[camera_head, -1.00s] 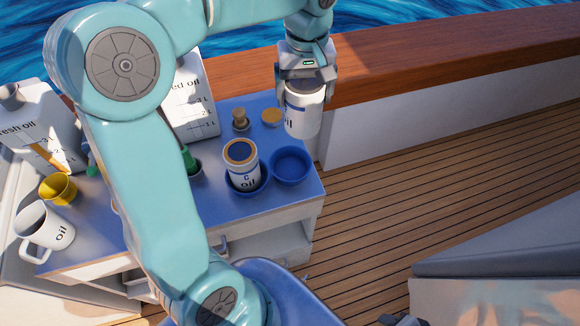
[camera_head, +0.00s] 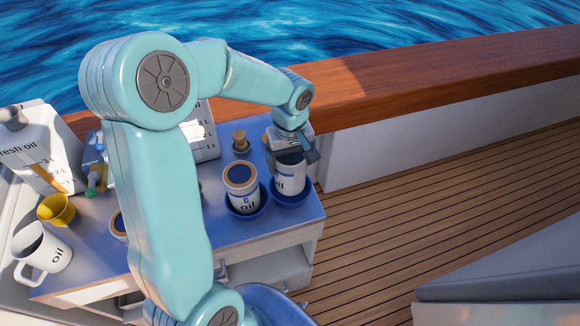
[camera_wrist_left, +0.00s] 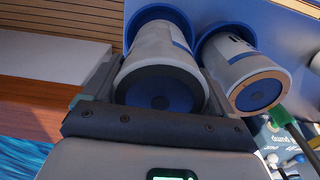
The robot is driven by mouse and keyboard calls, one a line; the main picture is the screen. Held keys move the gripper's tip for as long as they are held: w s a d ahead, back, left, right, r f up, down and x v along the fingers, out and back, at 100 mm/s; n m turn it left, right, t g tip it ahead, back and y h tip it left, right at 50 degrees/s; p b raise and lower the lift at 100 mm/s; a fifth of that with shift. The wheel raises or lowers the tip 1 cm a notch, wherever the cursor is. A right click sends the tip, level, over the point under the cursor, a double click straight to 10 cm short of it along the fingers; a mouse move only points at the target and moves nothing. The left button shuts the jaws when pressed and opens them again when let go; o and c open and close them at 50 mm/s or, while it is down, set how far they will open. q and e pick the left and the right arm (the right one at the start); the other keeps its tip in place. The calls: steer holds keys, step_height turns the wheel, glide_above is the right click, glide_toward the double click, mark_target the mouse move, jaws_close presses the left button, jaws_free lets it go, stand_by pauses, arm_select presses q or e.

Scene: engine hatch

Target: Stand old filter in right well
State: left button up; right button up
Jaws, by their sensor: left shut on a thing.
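My left gripper (camera_head: 291,155) is shut on the old filter (camera_head: 289,180), a white can with a blue band and part of an "oil" label. The old filter is upright, with its lower end inside the blue right well (camera_head: 292,201). In the left wrist view the old filter (camera_wrist_left: 158,85) lies between the two fingers, and the blue well rim (camera_wrist_left: 162,12) shows around its far end. A second white oil filter (camera_head: 241,180), marked "C", stands in the left well (camera_head: 248,212) just beside it. My right gripper is not in view.
A brass-coloured fitting (camera_head: 241,141) stands behind the filters on the blue bench top (camera_head: 222,228). A fresh oil jug (camera_head: 38,150), a yellow cup (camera_head: 56,210) and a white oil mug (camera_head: 42,255) are at the left. The wooden rail (camera_head: 400,85) runs behind.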

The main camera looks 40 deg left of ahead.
arm_select(q)
step_height(320, 180, down, 3)
steer(key=shift+w+f, duration=0.1)
steer(key=shift+f, duration=0.1)
steer(key=shift+f, duration=0.1)
steer(key=o, duration=1.4)
steer(key=shift+o, duration=0.2)
steer(key=shift+r, duration=0.35)
step_height(320, 180, up, 11)
steer(key=shift+r, duration=0.35)
